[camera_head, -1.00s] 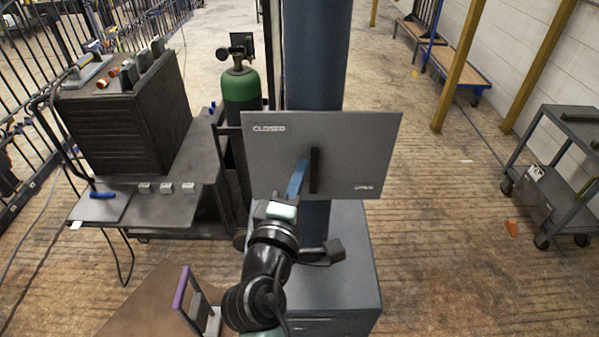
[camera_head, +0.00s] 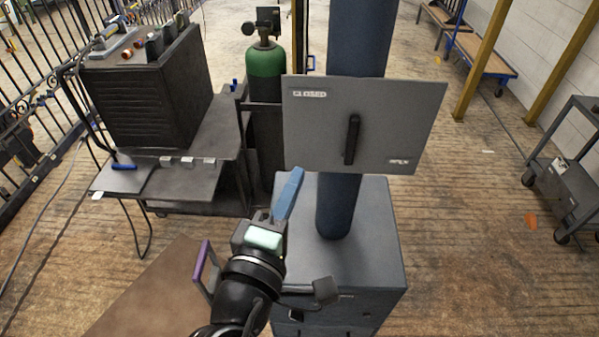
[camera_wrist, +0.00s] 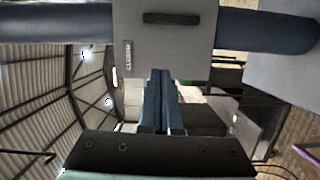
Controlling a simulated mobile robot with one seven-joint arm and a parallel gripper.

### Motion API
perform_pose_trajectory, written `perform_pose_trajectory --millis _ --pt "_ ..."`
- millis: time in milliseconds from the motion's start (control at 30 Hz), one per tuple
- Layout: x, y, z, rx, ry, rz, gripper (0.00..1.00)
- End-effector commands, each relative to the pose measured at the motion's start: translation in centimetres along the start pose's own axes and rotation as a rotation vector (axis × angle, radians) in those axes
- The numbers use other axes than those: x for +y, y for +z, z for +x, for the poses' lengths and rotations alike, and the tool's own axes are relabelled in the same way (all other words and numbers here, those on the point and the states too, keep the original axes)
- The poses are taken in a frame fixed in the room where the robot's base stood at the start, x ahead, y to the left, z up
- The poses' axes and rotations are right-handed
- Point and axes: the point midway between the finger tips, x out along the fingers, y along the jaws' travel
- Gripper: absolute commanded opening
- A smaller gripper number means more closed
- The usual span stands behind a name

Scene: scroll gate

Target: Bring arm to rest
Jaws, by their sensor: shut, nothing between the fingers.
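My gripper (camera_head: 291,191) has blue fingers, which are shut and empty. In the head view it points up and away, below and left of the grey panel (camera_head: 390,108), apart from it. In the wrist view the gripper fingers (camera_wrist: 161,100) lie together, pointing toward the panel (camera_wrist: 180,50). The panel is marked "CLOSED" and carries a dark bar handle (camera_head: 352,139), tilted slightly from upright. The handle also shows in the wrist view (camera_wrist: 172,18), with nothing on it.
The panel is on a blue column (camera_head: 340,205) above a grey cabinet (camera_head: 385,235). A purple-handled item (camera_head: 202,262) stands on a brown surface (camera_head: 150,295) close left of my arm. A green cylinder (camera_head: 265,75) and dark cart (camera_head: 200,185) stand behind.

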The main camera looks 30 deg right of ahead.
Motion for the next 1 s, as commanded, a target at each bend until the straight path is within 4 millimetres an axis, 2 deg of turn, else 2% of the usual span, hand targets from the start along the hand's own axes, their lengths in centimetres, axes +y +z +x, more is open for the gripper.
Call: perform_pose_trajectory --millis 500,567,633,667,767,867,900,1000 --pt "0.1 0.0 0.0 0.000 0.001 0.002 0.00" --pt "0.4 -0.3 0.0 0.010 0.003 0.024 0.00" --pt "1.8 -1.3 0.1 0.045 0.012 0.102 0.00" --pt "2.7 -2.0 0.2 0.070 0.017 0.156 0.00" --pt "7.4 -5.1 0.0 0.202 0.039 0.417 0.00" --pt "14.0 -8.5 -1.5 0.391 0.055 0.739 0.00" --pt "16.8 -9.5 -2.4 0.476 0.060 0.862 0.00" --pt "23.6 -11.3 -5.5 0.692 0.055 1.143 0.00"
